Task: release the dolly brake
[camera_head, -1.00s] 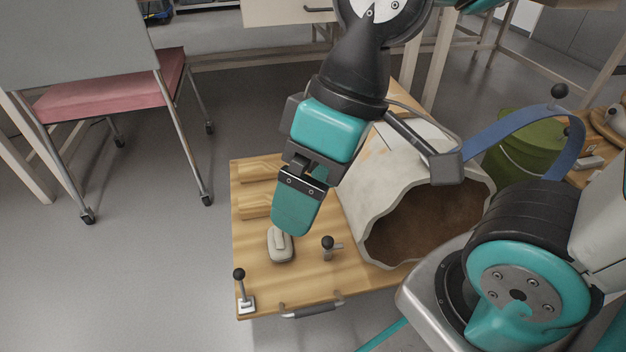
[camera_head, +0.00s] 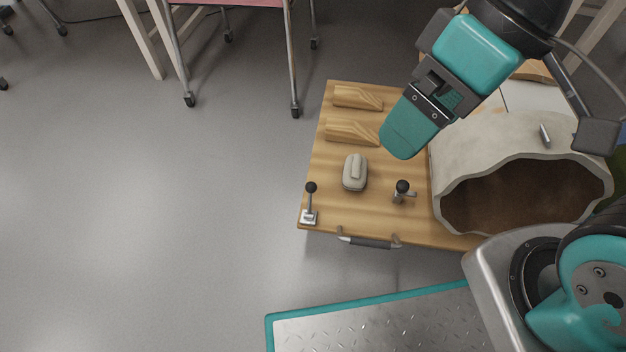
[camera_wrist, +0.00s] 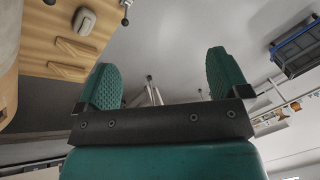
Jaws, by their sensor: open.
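The dolly is a wooden board (camera_head: 330,205) with a grey bar handle (camera_head: 370,243) on its near edge. A small lever (camera_head: 310,204) with a black ball knob stands upright on a metal plate at the board's near left corner. A second black knob (camera_head: 402,187) on a short metal fitting stands further right; which one is the brake is not marked. My gripper (camera_head: 405,145) hangs over the board, apart from both. The wrist view shows its two teal fingers (camera_wrist: 165,75) spread with nothing between them. A knobbed lever (camera_wrist: 126,12) shows beyond them at the board's edge.
A large broken pale vessel (camera_head: 475,155) with a dark hollow lies on the board's right side. A grey rounded block (camera_head: 355,172) and wooden wedges (camera_head: 352,132) sit left of it. A chair (camera_head: 290,60) stands behind. The floor left of the board is clear.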

